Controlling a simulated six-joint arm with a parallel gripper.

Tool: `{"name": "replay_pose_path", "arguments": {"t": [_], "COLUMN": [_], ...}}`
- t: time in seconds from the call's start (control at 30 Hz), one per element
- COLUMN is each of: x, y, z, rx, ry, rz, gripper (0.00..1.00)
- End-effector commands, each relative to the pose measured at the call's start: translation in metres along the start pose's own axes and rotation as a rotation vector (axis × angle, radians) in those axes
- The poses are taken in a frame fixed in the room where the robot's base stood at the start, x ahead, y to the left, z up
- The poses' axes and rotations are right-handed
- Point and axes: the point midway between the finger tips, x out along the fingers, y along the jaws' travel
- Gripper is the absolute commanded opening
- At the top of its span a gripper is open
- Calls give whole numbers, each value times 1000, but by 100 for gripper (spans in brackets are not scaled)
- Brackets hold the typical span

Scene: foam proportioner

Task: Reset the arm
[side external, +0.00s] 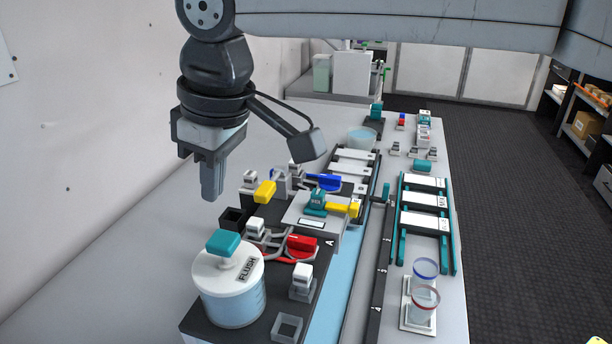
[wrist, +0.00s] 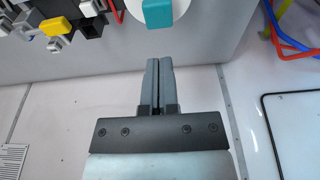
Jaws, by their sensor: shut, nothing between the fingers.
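My gripper (side external: 212,190) hangs from the arm at the upper left in the side view, fingers pointing down. It is above and behind the white FLUSH container (side external: 228,285) and clear of the bench equipment. In the wrist view my gripper (wrist: 160,62) has its two fingers together with nothing between them. The teal cap (wrist: 158,12) of the FLUSH container shows at the top edge of that view, beyond the fingertips. No object is held.
A dark station with a red valve handle (side external: 301,243), a yellow handle (side external: 264,192) and a blue handle (side external: 326,182) stands right of my gripper. Cups (side external: 424,300) and a teal rack (side external: 402,235) are farther right. The bench left of the station is bare.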

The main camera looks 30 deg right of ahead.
Motion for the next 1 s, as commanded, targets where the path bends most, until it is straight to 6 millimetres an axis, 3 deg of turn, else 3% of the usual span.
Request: {"name": "replay_pose_path", "arguments": {"t": [0.7, 0.87, 1.0], "x": [1, 8, 22], "y": [2, 16, 42], "z": [1, 6, 18], "rx": [4, 29, 76], "ry": [0, -1, 0], "rz": [1, 6, 16], "gripper": [0, 0, 0]}}
